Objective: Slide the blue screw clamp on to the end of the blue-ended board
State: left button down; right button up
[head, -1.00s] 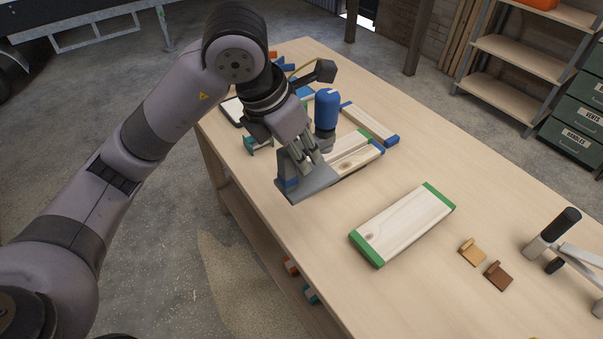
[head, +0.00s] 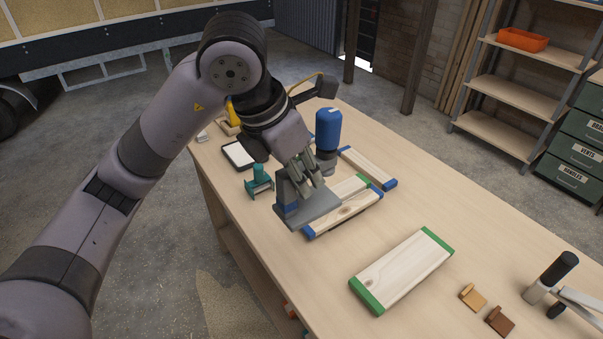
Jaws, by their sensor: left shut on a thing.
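The blue screw clamp has a grey frame with a blue patch (head: 290,208) and a thick blue handle (head: 328,128). My left gripper (head: 306,188) is shut on its frame and partly hides it. The clamp overlaps the left part of a wooden board with blue ends (head: 348,212) in the head view; whether they touch I cannot tell. A narrower board with blue ends (head: 368,167) lies just behind. My right gripper is not in view.
A green-ended board (head: 403,270) lies in front. A teal clamp (head: 259,183) and a dark-rimmed tray (head: 239,154) are at left. Tan (head: 473,298) and brown (head: 500,321) blocks and a black-handled tool (head: 558,278) are at right.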

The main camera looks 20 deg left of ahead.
pick_arm(q)
jog(key=shift+w, duration=0.1)
jog(key=shift+w+a+f, duration=1.1)
jog(key=shift+a+f, duration=0.95)
jog(key=shift+f, duration=1.95)
jog(key=shift+w+a+f, duration=1.15)
jog(key=shift+a+f, duration=0.9)
jog(key=shift+f, duration=1.9)
jog(key=shift+w+a+f, duration=1.1)
jog(key=shift+a+f, duration=0.95)
jog(key=shift+f, duration=1.95)
jog(key=shift+w+d+r, duration=0.15)
jog(key=shift+w+d, duration=0.15)
jog(key=shift+w, duration=0.1)
jog(key=shift+w+d+b, duration=0.6)
jog(key=shift+w+d, duration=0.55)
jog(key=shift+w, duration=0.35)
jog(key=shift+w+d+b, duration=0.6)
jog(key=shift+w+d, duration=0.55)
jog(key=shift+w, duration=0.3)
